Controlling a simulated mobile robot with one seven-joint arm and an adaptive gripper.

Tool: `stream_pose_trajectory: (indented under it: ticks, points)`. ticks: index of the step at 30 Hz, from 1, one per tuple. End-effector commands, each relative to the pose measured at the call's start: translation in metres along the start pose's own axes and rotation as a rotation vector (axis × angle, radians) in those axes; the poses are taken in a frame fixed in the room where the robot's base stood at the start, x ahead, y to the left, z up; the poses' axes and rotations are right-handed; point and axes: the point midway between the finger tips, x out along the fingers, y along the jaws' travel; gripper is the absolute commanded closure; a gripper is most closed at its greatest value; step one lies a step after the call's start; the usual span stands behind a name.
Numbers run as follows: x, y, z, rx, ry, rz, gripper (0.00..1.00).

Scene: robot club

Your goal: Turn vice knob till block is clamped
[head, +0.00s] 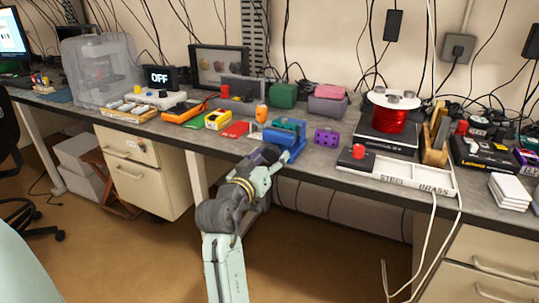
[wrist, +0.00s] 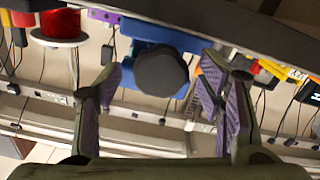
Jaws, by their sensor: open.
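The blue vice (head: 296,152) stands at the front edge of the workbench, in the middle of the head view. A teal piece (head: 288,124) shows at its top; I cannot tell whether this is the block or a jaw, or whether there is a gap beside it. In the wrist view the vice's blue body (wrist: 140,36) lies behind a round dark grey knob (wrist: 162,72). My gripper (head: 264,158) is at the front of the vice. In the wrist view my gripper (wrist: 161,92) is open, one finger on each side of the knob, with visible gaps and no contact seen.
A purple block with holes (head: 327,137) is right of the vice. A red box (head: 235,130) and an orange object (head: 261,112) are to its left. A white labelled tray (head: 400,171) lies farther right at the bench edge. Open floor is below the bench.

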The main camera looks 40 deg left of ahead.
Motion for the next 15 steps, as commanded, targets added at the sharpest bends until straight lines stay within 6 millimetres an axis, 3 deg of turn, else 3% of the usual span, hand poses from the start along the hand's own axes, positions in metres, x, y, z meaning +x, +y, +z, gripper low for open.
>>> stream_pose_trajectory:
  ticks: [8, 15]
  points:
    - [0.0022, -0.0003, 0.0002, 0.000, 0.001, -0.001, 0.38]
    - [0.0019, -0.0003, 0.0001, 0.000, 0.001, -0.001, 0.53]
